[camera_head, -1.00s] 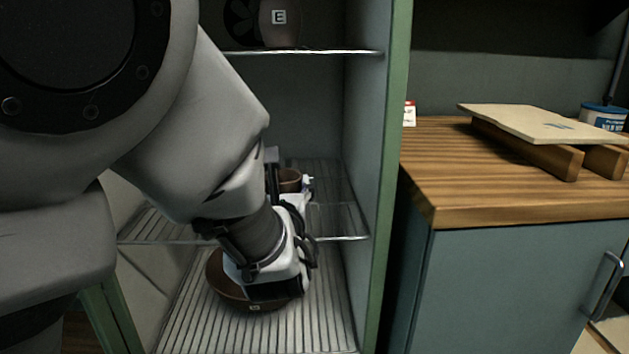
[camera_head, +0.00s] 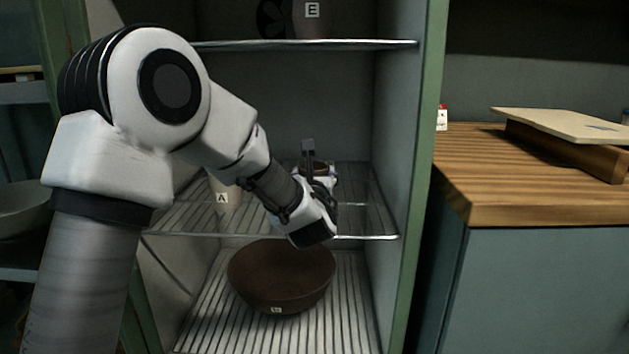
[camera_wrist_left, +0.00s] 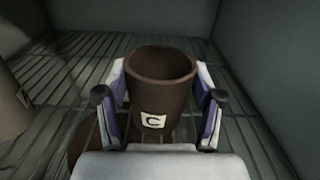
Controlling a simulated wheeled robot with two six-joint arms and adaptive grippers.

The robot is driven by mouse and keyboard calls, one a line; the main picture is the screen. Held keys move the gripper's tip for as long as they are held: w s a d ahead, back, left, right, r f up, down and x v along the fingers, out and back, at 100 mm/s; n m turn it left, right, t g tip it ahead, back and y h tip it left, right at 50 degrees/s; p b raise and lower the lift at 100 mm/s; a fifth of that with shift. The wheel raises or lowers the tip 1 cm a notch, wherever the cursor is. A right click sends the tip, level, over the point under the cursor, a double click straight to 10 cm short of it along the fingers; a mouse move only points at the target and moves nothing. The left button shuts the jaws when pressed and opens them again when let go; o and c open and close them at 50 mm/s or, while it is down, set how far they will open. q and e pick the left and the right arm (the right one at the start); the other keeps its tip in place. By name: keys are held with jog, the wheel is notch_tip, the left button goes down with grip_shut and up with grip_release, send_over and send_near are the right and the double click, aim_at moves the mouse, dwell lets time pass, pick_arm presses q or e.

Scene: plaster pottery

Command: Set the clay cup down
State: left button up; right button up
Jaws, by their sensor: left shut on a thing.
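The clay cup is a brown open-topped cup (camera_wrist_left: 160,88) with a white label C, upright in the middle of the left wrist view. My left gripper (camera_wrist_left: 162,95) is shut on it, with one finger on each side. In the head view the cup's rim (camera_head: 314,167) shows just beyond my left gripper (camera_head: 318,178), over the middle shelf (camera_head: 365,210) of the cabinet. The cup's lower part is hidden there by the gripper. I cannot tell whether its base touches the shelf. My right gripper is not in view.
A pale vessel labelled A (camera_head: 222,198) stands left on the middle shelf. A brown bowl labelled B (camera_head: 282,280) sits on the shelf below. A vessel labelled E (camera_head: 312,22) stands above. The cabinet's green right post (camera_head: 424,150) is close; a wooden counter (camera_head: 490,170) lies beyond it.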

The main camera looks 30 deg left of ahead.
pick_arm(q)
jog(key=shift+s, duration=0.1)
jog(key=o, duration=1.3)
jog(key=shift+r, duration=0.25)
jog(key=p+v, duration=0.1)
jog(key=v, duration=1)
jog(key=shift+s+d+f, duration=0.1)
jog(key=shift+s+d, duration=0.15)
jog(key=shift+s, duration=0.2)
